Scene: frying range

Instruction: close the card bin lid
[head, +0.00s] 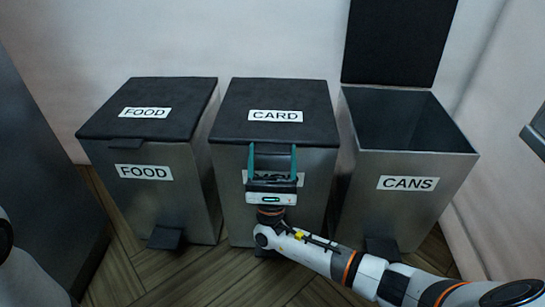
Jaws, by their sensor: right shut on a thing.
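The card bin (231,190) is a steel bin in the middle with a black lid (255,98) labelled CARD. The lid lies down flat over the bin's top. My right gripper (272,158) is at the lid's front edge and is shut on the lid's front tab, which shows dark between its teal fingers. The gripper partly hides the label on the bin's front. My left gripper is not in view.
The food bin (150,205) stands to the left with its lid (180,110) down. The cans bin (405,215) stands to the right with its lid (397,40) up against the wall. Wooden floor (215,275) shows in front.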

